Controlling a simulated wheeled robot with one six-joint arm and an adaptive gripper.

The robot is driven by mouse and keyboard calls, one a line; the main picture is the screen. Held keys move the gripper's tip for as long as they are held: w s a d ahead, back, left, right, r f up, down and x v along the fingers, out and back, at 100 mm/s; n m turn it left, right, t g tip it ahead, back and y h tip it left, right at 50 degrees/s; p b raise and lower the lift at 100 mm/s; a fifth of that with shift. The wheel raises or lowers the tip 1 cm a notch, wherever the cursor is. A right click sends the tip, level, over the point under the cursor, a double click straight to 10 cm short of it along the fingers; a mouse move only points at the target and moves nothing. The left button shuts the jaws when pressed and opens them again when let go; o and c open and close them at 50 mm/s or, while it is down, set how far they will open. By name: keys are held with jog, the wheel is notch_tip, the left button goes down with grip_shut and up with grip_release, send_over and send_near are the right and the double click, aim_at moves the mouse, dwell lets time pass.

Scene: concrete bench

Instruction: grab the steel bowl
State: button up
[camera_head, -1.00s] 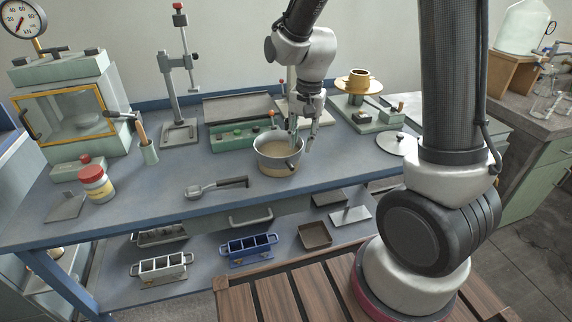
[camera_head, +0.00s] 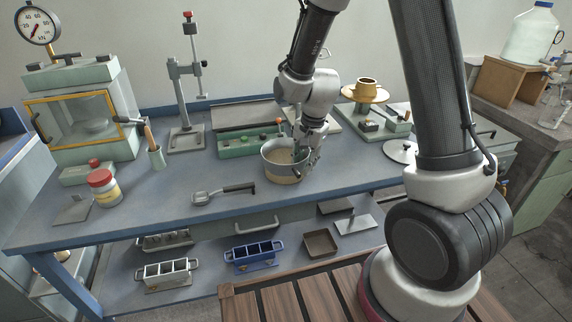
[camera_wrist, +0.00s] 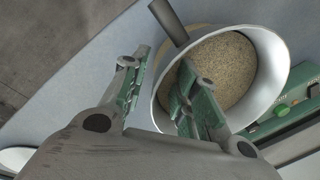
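My gripper (camera_head: 302,160) is at the bowl's right rim, pointing down. In the wrist view my gripper (camera_wrist: 160,95) is open, with one green-padded finger inside the bowl and the other outside. The bowl's wall lies between them. I cannot tell whether either pad touches the wall.
A scoop (camera_head: 222,194) lies left in front of the bowl.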

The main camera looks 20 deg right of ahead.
grip_shut()
dwell(0.3)
